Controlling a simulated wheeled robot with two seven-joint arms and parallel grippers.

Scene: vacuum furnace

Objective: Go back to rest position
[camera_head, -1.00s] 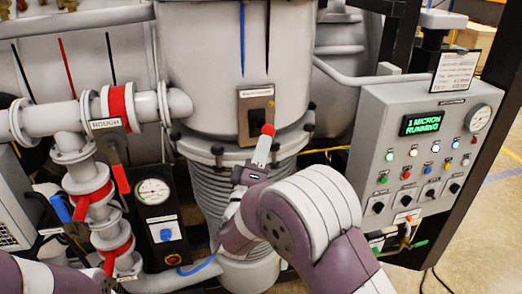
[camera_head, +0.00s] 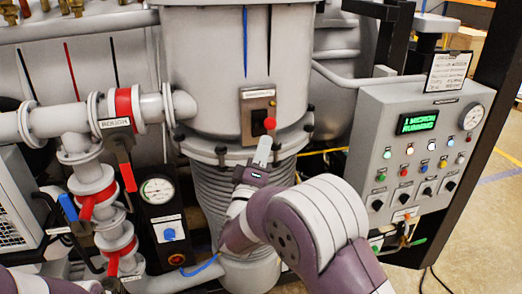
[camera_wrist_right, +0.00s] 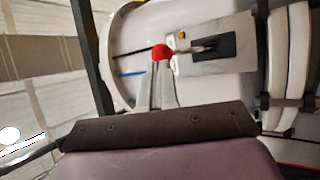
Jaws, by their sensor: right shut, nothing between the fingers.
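My right gripper (camera_head: 263,151) is in front of the main chamber (camera_head: 238,70), just below a switch plate (camera_head: 258,105) with a red-knobbed lever (camera_head: 270,123). Its light grey fingers are closed together with nothing between them, and they point up toward the knob. In the right wrist view the shut fingers (camera_wrist_right: 158,85) are just below the red knob (camera_wrist_right: 163,53); I cannot tell whether they touch it. The lever runs from the knob to a dark slot on the plate (camera_wrist_right: 213,45). Only a bit of my left arm shows at the bottom left; its gripper is out of view.
A control box (camera_head: 425,155) with a green "1 MICRON RUNNING" display stands at the right. Pipes with red and blue valve handles, including the ROUGH valve handle (camera_head: 125,165), and a gauge panel (camera_head: 163,215) stand left of my right arm. Open floor shows at the far right.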

